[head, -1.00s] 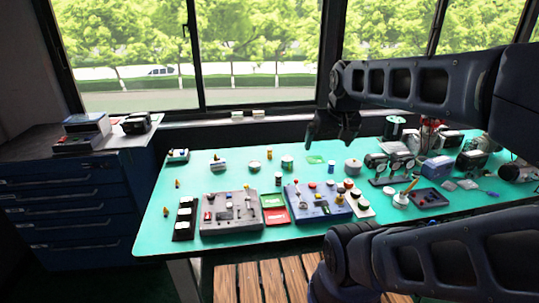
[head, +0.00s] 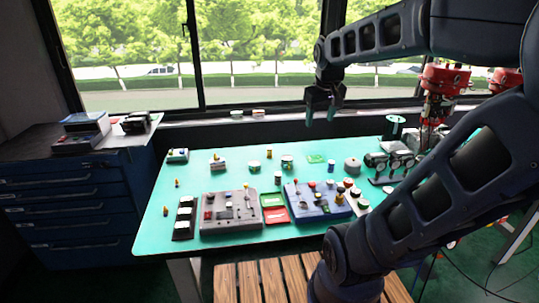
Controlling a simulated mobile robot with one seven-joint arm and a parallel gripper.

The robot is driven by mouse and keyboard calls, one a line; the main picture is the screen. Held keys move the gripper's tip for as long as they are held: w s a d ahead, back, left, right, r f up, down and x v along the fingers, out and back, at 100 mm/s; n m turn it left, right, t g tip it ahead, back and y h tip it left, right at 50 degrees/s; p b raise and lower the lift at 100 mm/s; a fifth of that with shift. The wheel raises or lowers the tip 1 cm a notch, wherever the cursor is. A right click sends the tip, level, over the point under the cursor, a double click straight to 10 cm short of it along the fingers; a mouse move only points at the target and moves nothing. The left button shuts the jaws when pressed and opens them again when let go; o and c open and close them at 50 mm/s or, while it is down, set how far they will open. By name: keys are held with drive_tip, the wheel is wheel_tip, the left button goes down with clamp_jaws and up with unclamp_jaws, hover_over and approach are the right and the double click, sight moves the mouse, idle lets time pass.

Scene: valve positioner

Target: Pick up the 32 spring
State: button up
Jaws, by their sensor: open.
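My gripper (head: 321,118) hangs above the back edge of the green table (head: 235,173), pointing down, with its jaws apart and nothing between them. Several small parts stand on the table below and to the left of it. These include a round part (head: 253,166), a part with a dark band (head: 287,162) and a small upright cylinder (head: 278,178). I cannot tell which of them is the 32 spring, as labels are too small to read. My own arm hides much of the table's right side.
A grey panel box (head: 230,212) and a blue panel box (head: 318,200) sit at the front, with red and green trays (head: 275,214) between them. A grey round part (head: 352,165) stands further right. A blue drawer cabinet (head: 75,200) is left; a slatted wooden seat (head: 265,282) is in front.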

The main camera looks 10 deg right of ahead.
drive_tip(key=w+a+n+g, duration=0.1)
drive_tip(key=w+n, duration=0.3)
drive_tip(key=w, duration=1.3)
drive_tip(key=n+g+h, duration=0.2)
drive_tip(key=n+h, duration=0.2)
drive_tip(key=n, duration=0.8)
hover_over(269, 148)
drive_tip(key=a, duration=0.3)
wheel_tip(269, 148, down, 33)
drive_tip(key=x, duration=0.5)
drive_tip(key=shift+s+a, duration=0.15)
drive_tip(key=shift+s, duration=0.15)
drive_tip(key=shift+a+x, duration=0.1)
drive_tip(key=shift+x, duration=1.2)
drive_tip(key=shift+a+x, duration=0.15)
drive_tip(key=shift+x, duration=1.15)
drive_tip(key=shift+s, duration=0.1)
drive_tip(key=c, duration=1.1)
